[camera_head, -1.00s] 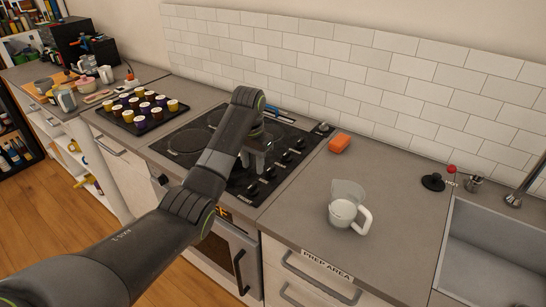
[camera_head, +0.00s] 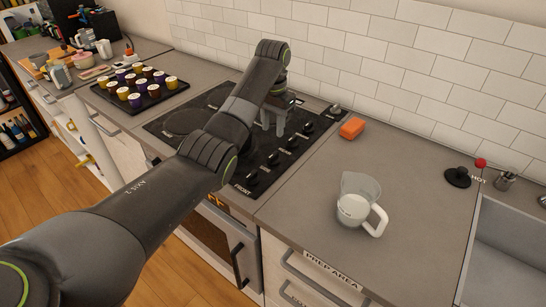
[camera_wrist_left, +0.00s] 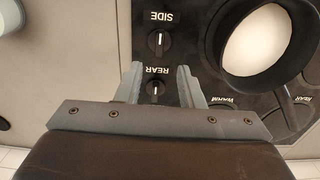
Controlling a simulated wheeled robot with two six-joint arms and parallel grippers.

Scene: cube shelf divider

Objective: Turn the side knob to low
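The side knob (camera_wrist_left: 157,42) is black with a white pointer line, under the label SIDE in the left wrist view. Its pointer stands upright in that picture. The rear knob (camera_wrist_left: 155,88), labelled REAR, is below it. My left gripper (camera_wrist_left: 159,76) is open; in this view its fingers flank the rear knob, with the side knob just beyond the fingertips. I cannot tell whether they touch anything. In the head view my left gripper (camera_head: 276,125) is over the cooktop (camera_head: 185,122), left of the knob row. The SIDE label is unreadable there. My right gripper is out of view.
An orange block (camera_head: 352,128) and a clear jug (camera_head: 357,200) with white contents stand on the counter right of the knobs. A tray of cups (camera_head: 148,104) is left of the cooktop. A sink (camera_head: 512,250) is at far right. Tiled wall stands behind.

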